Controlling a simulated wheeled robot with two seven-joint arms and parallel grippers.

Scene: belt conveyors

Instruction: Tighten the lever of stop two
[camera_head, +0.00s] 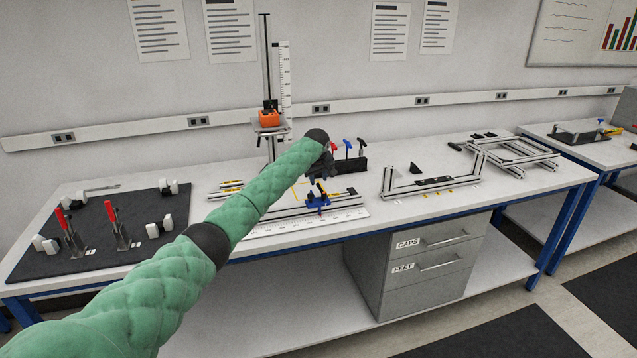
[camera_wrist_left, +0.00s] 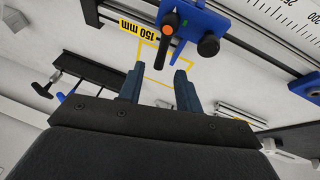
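A blue stop (camera_head: 318,201) sits on the aluminium rail over the white scale in the middle of the bench. In the left wrist view the blue stop (camera_wrist_left: 203,22) carries a black lever with an orange tip (camera_wrist_left: 168,29) and a dark round knob (camera_wrist_left: 208,45). Part of another blue piece (camera_wrist_left: 307,86) shows at the right edge there. No number on either is readable. My left gripper (camera_head: 323,172) is above and behind the stop in the head view. In the wrist view its fingers (camera_wrist_left: 159,88) are apart and empty, short of the lever. My right gripper is out of view.
A black rack (camera_head: 351,164) with red and blue T-handles stands behind. A dark mat (camera_head: 95,251) with red-handled clamps lies left, an aluminium frame (camera_head: 432,187) right. A height gauge (camera_head: 271,119) stands at the back.

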